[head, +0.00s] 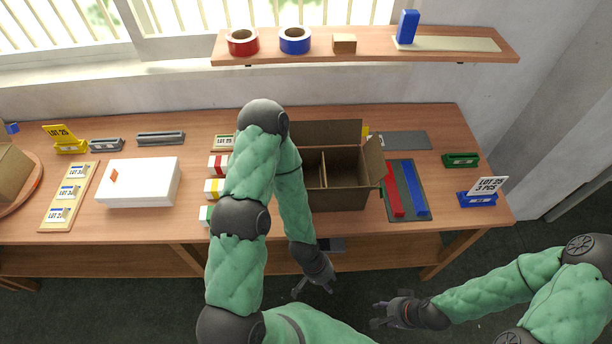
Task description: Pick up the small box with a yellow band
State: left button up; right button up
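The small white box with a yellow band (212,188) stands on the table, left of centre. It is the middle one of three small banded boxes in a column, and my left arm covers its right side. My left arm arches over the table beside it. My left gripper (313,291) hangs in front of the table's front edge, well to the right of the box and below it in the picture; its fingers are apart and empty. My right gripper (377,314) is open and empty, further right over the floor.
A red-banded box (218,164) stands behind it and a green-banded box (206,214) in front, both close. An open divided carton (345,193) stands right of my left arm. A white box (138,182) lies to the left. A shelf (375,49) runs above the back.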

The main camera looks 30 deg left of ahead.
aim_at(213, 189)
jog(key=u, duration=1.95)
jog(key=i+j, duration=0.15)
jog(key=j, duration=0.2)
jog(key=i+j+u, duration=0.1)
jog(key=j, duration=0.25)
